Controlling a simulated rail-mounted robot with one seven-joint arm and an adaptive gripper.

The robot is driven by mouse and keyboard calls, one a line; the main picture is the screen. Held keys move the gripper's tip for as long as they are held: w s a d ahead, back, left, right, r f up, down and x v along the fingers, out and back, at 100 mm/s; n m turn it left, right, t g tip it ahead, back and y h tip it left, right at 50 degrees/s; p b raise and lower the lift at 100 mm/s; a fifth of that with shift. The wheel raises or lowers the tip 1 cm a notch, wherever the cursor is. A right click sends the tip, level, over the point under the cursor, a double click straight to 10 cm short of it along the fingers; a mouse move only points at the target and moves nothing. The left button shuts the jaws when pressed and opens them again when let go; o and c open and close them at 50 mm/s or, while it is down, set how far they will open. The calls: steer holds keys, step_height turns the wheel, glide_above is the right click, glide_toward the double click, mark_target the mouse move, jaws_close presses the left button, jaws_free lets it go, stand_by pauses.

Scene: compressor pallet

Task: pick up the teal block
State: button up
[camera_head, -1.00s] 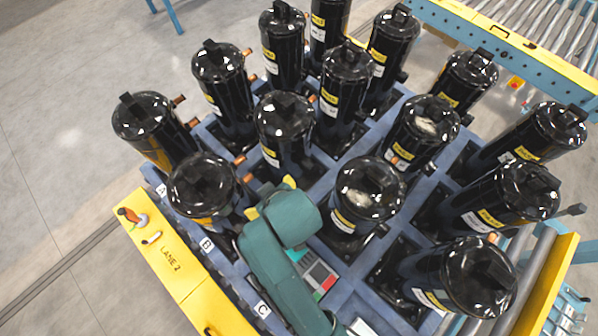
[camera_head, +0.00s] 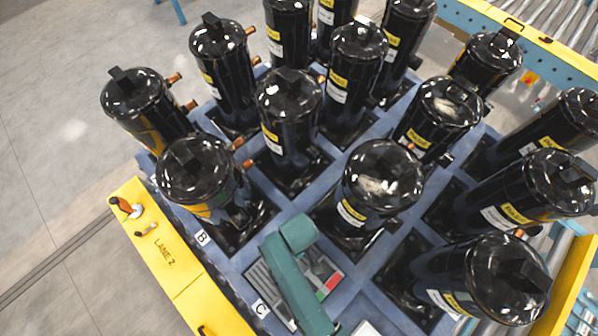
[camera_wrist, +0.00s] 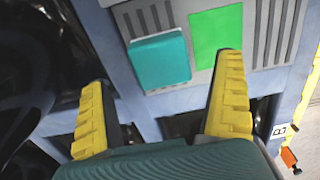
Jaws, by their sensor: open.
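The teal block (camera_wrist: 160,61) shows in the wrist view as a flat-faced square block on a grey ribbed plate (camera_wrist: 270,30). It sits just left of a bright green square (camera_wrist: 216,36) on the same plate. My gripper (camera_wrist: 165,70) is open, its two yellow ridged fingers spread apart. The block appears between and beyond the fingertips, with no visible contact. In the head view my teal arm covers part of the plate (camera_head: 262,285), and I cannot make out the block there. My fingers are hidden in that view.
Black compressors (camera_head: 382,180) stand in the blue pallet's (camera_head: 240,262) cells, several close around the plate. A yellow rail marked LANE 2 (camera_head: 165,255) runs along the left. A roller conveyor (camera_head: 560,25) is at upper right. Open floor (camera_head: 60,130) lies at left.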

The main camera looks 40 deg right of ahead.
step_height(320, 180, down, 4)
steer(key=shift+r+b, duration=0.1)
steer(key=shift+b, duration=0.2)
steer(key=shift+r, duration=0.1)
steer(key=c, duration=1.3)
step_height(320, 180, up, 10)
steer(key=shift+p, duration=1.15)
